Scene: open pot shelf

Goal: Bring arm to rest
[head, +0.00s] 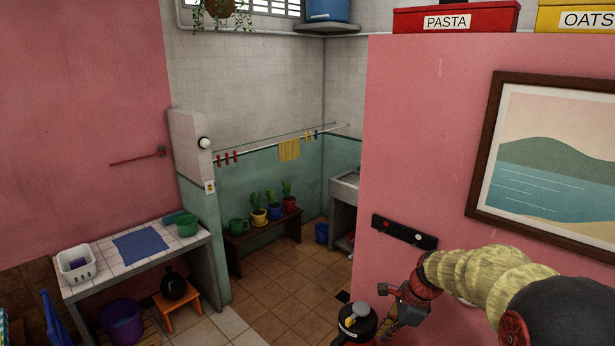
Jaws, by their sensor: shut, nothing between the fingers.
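My arm reaches in from the lower right corner of the head view, with a pale yellow sleeve on its links and red joints. My gripper (389,328) hangs at its end, pointing down, low in the picture in front of the pink wall. It is shut with nothing in it. A black lidded pot (358,323) with a grey top stands just left of the gripper; a gap or contact between them cannot be told. The low shelf (288,231) at the back holds several potted plants (274,206).
A tiled counter (105,265) at the left carries a white basket (76,265) and a green bowl (187,226). An orange stool (182,312) with a black kettle stands below. The pink wall (425,130) is close on the right. The brown tiled floor (290,280) in the middle is clear.

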